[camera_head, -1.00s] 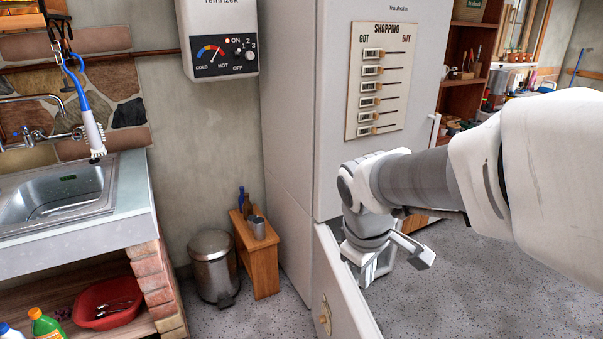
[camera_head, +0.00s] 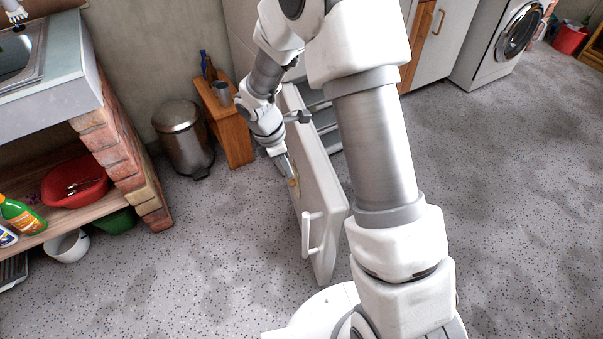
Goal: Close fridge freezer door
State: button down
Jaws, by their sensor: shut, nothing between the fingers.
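The freezer door (camera_head: 322,190) is the low white door of the fridge freezer. It stands open, swung out from the cabinet toward me. Its white bar handle (camera_head: 312,234) is on the left, outer face near the free end. Grey freezer shelves or drawers (camera_head: 322,117) show to the right of the door's hinge end. My gripper (camera_head: 288,166) is shut and empty, pointing down beside the outer face, close to a round brass-coloured piece on it. I cannot tell whether it touches the door. My arm hides much of the cabinet.
A metal pedal bin (camera_head: 183,138) and a small wooden stand (camera_head: 228,125) with bottles are left of the door. A brick plinth (camera_head: 120,150) with a sink is further left. A washing machine (camera_head: 505,40) stands at the back right. Floor on the right is clear.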

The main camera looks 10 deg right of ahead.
jog(key=d+f+b, duration=0.3)
jog(key=d+f, duration=0.3)
jog(key=f, duration=0.3)
jog(key=shift+w+d, duration=0.15)
jog(key=shift+d, duration=0.1)
